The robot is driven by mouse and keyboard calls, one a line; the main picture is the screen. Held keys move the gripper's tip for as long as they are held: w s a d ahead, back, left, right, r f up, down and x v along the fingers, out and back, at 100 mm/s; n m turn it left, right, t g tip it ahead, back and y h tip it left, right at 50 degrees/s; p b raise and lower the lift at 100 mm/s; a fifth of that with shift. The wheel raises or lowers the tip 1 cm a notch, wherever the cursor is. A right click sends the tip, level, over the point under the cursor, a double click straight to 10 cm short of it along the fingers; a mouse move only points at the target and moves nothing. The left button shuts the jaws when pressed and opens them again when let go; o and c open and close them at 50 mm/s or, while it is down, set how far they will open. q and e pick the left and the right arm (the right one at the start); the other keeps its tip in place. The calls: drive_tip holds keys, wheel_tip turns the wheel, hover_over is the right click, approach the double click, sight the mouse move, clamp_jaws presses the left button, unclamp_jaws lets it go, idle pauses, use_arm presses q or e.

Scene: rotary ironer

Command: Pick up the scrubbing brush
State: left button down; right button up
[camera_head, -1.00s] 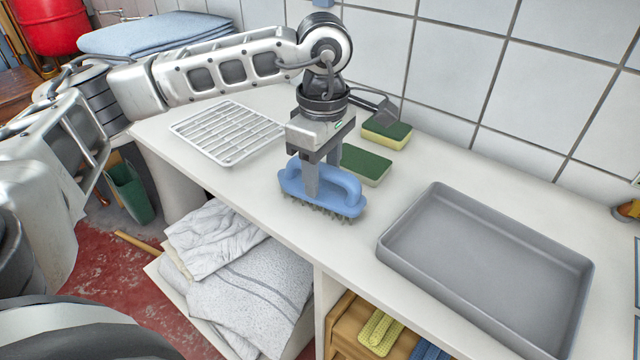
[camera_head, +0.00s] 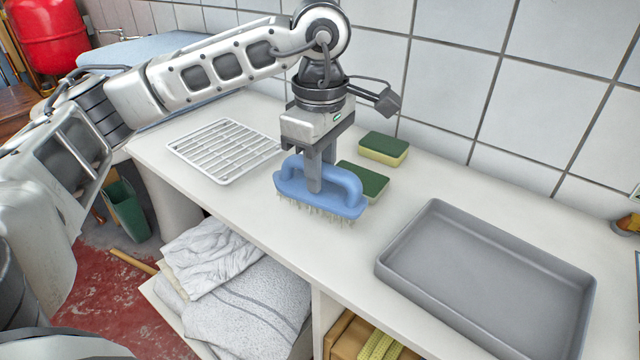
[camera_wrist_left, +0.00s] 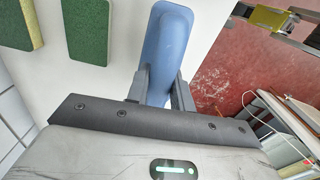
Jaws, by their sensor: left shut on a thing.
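The blue scrubbing brush (camera_head: 338,196) with pale bristles is in the middle of the head view, above the white counter (camera_head: 250,208). My left gripper (camera_head: 314,186) comes down from above and is shut on the brush's handle. In the left wrist view the blue brush (camera_wrist_left: 166,50) sits between the two grey fingers (camera_wrist_left: 160,88). The brush is roughly level with its bristles pointing down. The gap between bristles and counter is hard to judge. My right gripper is not in view.
Two green-and-yellow sponges (camera_head: 384,148) (camera_head: 366,182) lie just behind the brush. A white rack (camera_head: 224,150) is at the left and a grey tray (camera_head: 490,285) at the right. Folded cloths (camera_head: 245,290) lie below the counter. A tiled wall (camera_head: 455,75) stands behind.

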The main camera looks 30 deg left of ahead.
use_arm(q)
drive_tip(key=s+d+r, duration=0.7)
drive_tip(key=s+r, duration=0.2)
drive_tip(key=s, duration=0.2)
drive_tip(key=shift+d, duration=0.4)
drive_tip(key=shift+r, duration=0.1)
